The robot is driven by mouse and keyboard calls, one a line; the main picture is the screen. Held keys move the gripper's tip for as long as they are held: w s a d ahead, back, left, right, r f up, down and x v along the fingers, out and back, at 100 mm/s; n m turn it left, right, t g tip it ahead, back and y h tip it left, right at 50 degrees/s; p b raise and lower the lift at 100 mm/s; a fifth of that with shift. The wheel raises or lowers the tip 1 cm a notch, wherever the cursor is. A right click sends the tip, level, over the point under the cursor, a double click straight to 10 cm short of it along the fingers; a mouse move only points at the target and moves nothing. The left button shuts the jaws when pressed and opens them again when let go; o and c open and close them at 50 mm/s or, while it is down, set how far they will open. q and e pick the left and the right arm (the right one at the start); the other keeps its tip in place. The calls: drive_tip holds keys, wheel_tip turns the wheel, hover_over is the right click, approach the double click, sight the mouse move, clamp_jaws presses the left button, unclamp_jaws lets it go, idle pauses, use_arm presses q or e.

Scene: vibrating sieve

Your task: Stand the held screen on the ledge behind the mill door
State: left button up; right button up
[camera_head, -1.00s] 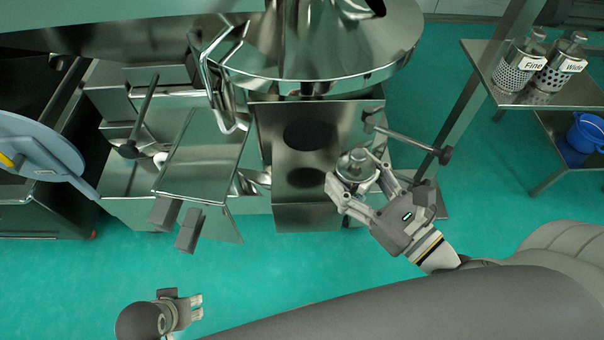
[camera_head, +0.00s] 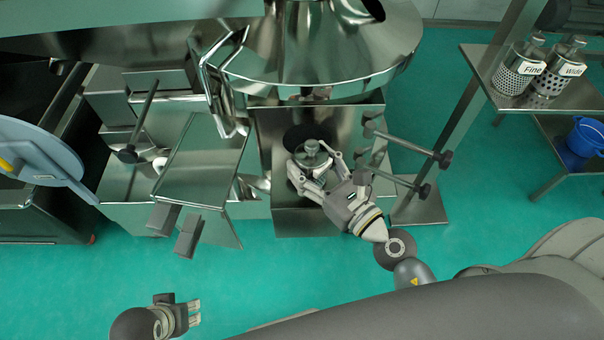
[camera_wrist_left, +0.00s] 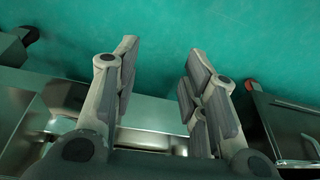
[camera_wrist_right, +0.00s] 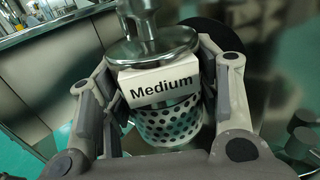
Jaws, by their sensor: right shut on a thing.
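The held screen (camera_head: 311,152) is a small perforated metal cylinder with a knobbed lid. Its white label reads "Medium" in the right wrist view (camera_wrist_right: 170,122). My right gripper (camera_head: 313,166) is shut around it and holds it upright in front of the dark round opening (camera_head: 296,136) of the mill. The metal ledge (camera_head: 292,224) shows below the screen; the gap between them is hard to judge. The open mill door (camera_head: 375,145), with dark-knobbed handles, stands to the right of the screen. My left gripper (camera_head: 194,312) is low at the left, open and empty.
A metal panel with two dark grips (camera_head: 200,155) stands left of the opening. A wide metal hopper (camera_head: 320,60) overhangs above. At the right, a shelf (camera_head: 580,98) holds the Fine screen (camera_head: 519,75) and the Wide screen (camera_head: 553,78), with a blue bucket (camera_head: 585,138) below.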

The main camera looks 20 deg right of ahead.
sight(303, 166)
drive_tip(key=w+f, duration=0.1)
drive_tip(key=w+a+f+b, duration=0.1)
drive_tip(key=f, duration=0.1)
drive_tip(key=shift+w, duration=0.15)
use_arm(q)
drive_tip(key=v, duration=0.6)
use_arm(e)
drive_tip(key=shift+w+a+f+b, duration=0.1)
drive_tip(key=shift+w+f+b, duration=0.15)
drive_tip(key=shift+f+b, duration=0.9)
drive_tip(key=shift+f, duration=0.05)
drive_tip(key=shift+f+b, duration=0.45)
use_arm(q)
drive_tip(key=shift+w+d+f+t+h, duration=0.1)
drive_tip(key=shift+w+d+t, duration=0.1)
drive_tip(key=shift+w+t, duration=0.5)
drive_tip(key=shift+w+d+f+t+h, duration=0.1)
drive_tip(key=shift+w+d+t, duration=0.15)
drive_tip(key=shift+w, duration=0.75)
drive_tip(key=shift+w+d+f+t+h, duration=0.15)
drive_tip(key=shift+w+t, duration=0.4)
drive_tip(key=shift+w, duration=0.3)
drive_tip(key=shift+w, duration=0.15)
use_arm(e)
drive_tip(key=shift+f, duration=0.1)
